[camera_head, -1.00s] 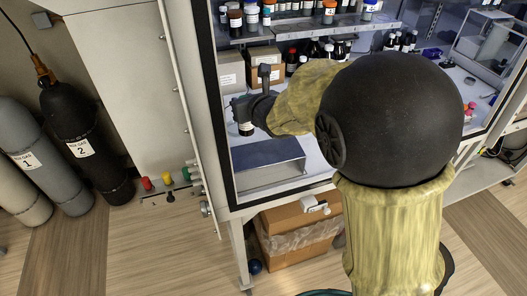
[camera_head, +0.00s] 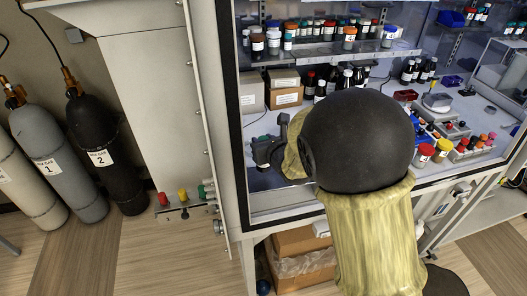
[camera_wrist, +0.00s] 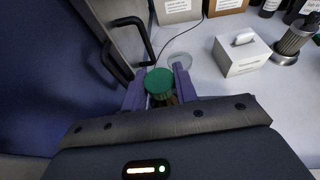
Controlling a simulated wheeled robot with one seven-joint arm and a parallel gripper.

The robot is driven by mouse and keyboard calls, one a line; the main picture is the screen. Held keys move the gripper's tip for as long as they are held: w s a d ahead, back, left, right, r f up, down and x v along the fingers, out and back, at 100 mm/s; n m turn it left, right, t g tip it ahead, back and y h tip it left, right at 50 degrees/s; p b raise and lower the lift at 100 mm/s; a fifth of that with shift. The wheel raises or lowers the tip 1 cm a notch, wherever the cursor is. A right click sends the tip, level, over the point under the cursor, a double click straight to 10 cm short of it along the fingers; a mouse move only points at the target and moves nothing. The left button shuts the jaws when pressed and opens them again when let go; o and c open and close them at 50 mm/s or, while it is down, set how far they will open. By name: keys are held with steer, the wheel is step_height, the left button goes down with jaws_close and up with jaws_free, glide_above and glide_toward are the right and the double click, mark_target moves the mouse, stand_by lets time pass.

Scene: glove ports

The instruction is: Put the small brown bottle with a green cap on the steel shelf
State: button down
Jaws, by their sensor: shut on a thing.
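The small brown bottle is held in my gripper (camera_wrist: 160,90). In the wrist view its green cap (camera_wrist: 158,82) shows between the two purple fingers, with a little of the brown body below it. In the head view my gripper (camera_head: 263,152) is inside the cabinet at the front left, below shelf level; the bottle is hard to make out there. The steel shelf (camera_head: 350,53) runs across the cabinet above and behind my gripper. Several bottles and jars stand on it, mostly along its back and left part.
Cardboard boxes (camera_head: 285,97) stand under the shelf at the left, behind my gripper. Dark bottles stand beside them. A white box (camera_wrist: 242,54) and a clear round dish (camera_wrist: 180,60) lie on the cabinet floor. The cabinet's left frame (camera_head: 238,130) is close to my gripper.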

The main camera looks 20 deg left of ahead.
steer(key=shift+f+p, duration=0.5)
steer(key=shift+f, duration=1.55)
steer(key=shift+f, duration=0.15)
steer(key=c, duration=1.1)
jaws_free()
steer(key=shift+w, duration=0.1)
steer(key=shift+s+d+r, duration=0.15)
steer(key=shift+s+r, duration=0.05)
steer(key=shift+s, duration=0.1)
steer(key=b+v, duration=0.3)
steer(key=v, duration=0.8)
steer(key=shift+s+d+r, duration=0.1)
steer(key=shift+s, duration=0.1)
